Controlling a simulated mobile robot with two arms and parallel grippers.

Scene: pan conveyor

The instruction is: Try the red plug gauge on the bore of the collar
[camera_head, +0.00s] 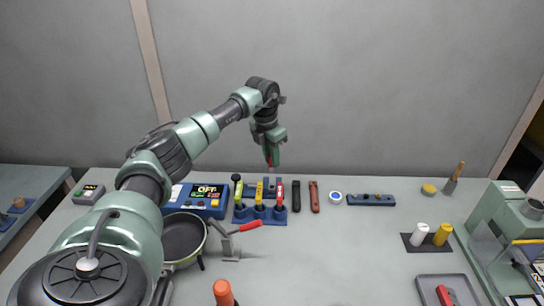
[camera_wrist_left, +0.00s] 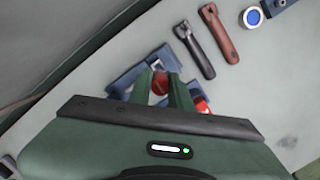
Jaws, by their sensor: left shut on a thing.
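My left gripper (camera_head: 271,158) is raised above the back of the table, over the blue rack (camera_head: 241,216). It is shut on a small red thing, likely the red plug gauge, whose round red end (camera_wrist_left: 160,84) shows between the fingers in the left wrist view. Most of it is hidden by the fingers. A white ring with a blue middle (camera_head: 335,198) lies flat right of the rack and also shows in the left wrist view (camera_wrist_left: 253,17). I cannot tell whether it is the collar. My right gripper is not in view.
The rack holds green, yellow and red-handled tools (camera_head: 280,193). A blue box with a display (camera_head: 197,200) and a pan (camera_head: 183,238) stand left. A low blue block (camera_head: 371,200) lies right of the ring. A red-handled clamp (camera_head: 232,240) stands in front.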

